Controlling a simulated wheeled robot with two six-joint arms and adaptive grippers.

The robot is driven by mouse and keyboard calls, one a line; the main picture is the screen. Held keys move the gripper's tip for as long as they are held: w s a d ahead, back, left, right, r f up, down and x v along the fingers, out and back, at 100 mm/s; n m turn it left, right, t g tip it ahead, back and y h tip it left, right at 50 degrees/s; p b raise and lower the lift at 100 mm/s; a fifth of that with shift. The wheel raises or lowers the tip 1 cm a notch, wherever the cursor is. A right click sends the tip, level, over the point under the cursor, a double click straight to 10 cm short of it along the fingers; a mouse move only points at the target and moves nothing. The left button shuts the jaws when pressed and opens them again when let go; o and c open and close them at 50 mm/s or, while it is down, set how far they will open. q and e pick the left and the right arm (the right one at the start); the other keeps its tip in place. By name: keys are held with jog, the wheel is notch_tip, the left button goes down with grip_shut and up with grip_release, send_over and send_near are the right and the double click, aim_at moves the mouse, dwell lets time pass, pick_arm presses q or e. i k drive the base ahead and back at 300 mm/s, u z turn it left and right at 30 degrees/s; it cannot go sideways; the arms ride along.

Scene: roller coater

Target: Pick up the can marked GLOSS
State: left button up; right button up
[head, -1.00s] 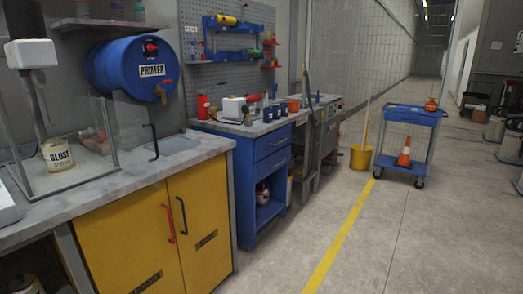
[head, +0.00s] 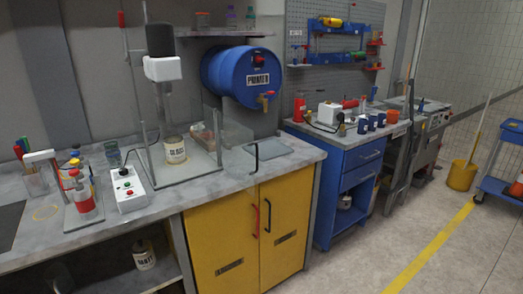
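The GLOSS can (head: 175,150) is a small cream can with dark lettering. It stands upright on the base of the mixer (head: 163,69), below the mixer's white head, with clear panels near it. A second labelled can (head: 143,255) stands on the open shelf under the bench; its lettering is too small to read surely. Neither of my grippers is in view.
The grey bench (head: 235,180) holds a white control box (head: 127,190) and a red bottle (head: 83,195) on the left. A blue PRIMER drum (head: 240,75) hangs behind. Floor (head: 385,235) is clear at the right, around a yellow line.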

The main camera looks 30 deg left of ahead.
aim_at(174, 145)
jog(key=z, duration=0.85)
jog(key=i, duration=2.25)
jog(key=u, duration=4.25)
jog(key=i, duration=1.8)
jog(key=z, duration=0.1)
